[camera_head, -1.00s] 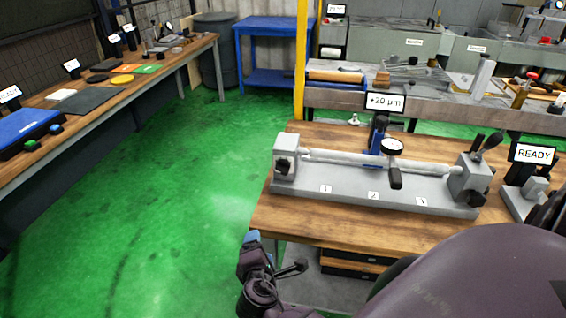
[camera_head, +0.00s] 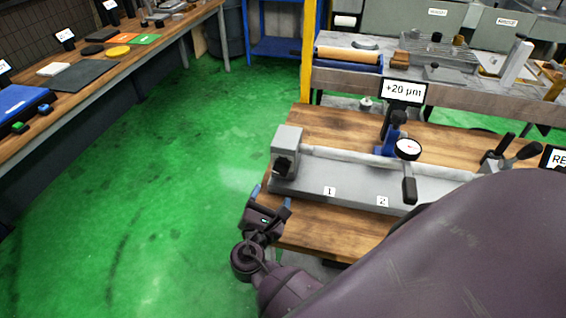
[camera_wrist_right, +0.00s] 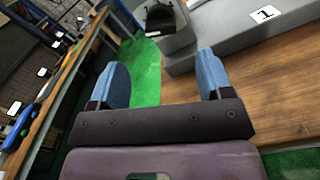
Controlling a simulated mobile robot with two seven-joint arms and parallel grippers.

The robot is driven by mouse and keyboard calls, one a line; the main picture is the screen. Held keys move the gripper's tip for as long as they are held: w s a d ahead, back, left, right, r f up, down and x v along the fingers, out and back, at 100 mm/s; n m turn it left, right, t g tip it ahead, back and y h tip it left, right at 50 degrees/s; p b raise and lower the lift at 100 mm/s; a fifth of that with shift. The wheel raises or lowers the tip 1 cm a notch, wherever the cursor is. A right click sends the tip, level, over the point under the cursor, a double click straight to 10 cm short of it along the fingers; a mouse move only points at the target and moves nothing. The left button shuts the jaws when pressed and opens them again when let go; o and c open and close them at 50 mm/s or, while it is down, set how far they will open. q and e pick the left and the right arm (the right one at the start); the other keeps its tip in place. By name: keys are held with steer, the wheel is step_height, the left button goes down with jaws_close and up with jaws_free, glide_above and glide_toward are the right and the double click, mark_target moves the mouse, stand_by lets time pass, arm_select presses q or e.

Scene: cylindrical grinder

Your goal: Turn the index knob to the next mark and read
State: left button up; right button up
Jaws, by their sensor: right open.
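A grey bench fixture (camera_head: 340,191) with marks 1 and 2 in view stands on the wooden table. A black knob (camera_head: 283,166) sits on the front of its left end block (camera_head: 287,139); it also shows at the top of the right wrist view (camera_wrist_right: 160,18). A light shaft runs right from the block, under a dial gauge (camera_head: 408,149) on a blue stand. A sign above reads "+20 µm" (camera_head: 402,92). My right gripper (camera_head: 271,196) is open and empty, near the table's left front corner, in front of the knob and apart from it. My left gripper is out of view.
My arm hides the right front of the table and fixture. A black lever (camera_head: 522,151) stands at the fixture's right end, beside a partly hidden sign (camera_head: 558,157). Green floor (camera_head: 160,200) is clear to the left, up to a long side bench (camera_head: 110,80).

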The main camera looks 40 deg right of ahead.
mark_target(280, 172)
steer(key=p+x, duration=0.1)
steer(key=x, duration=0.8)
steer(key=shift+w+d+r, duration=0.1)
steer(key=shift+w, duration=0.05)
steer(key=shift+w+d, duration=0.4)
steer(key=shift+d, duration=0.05)
steer(key=shift+c, duration=0.2)
steer(key=c, duration=0.9)
steer(key=shift+o, duration=0.2)
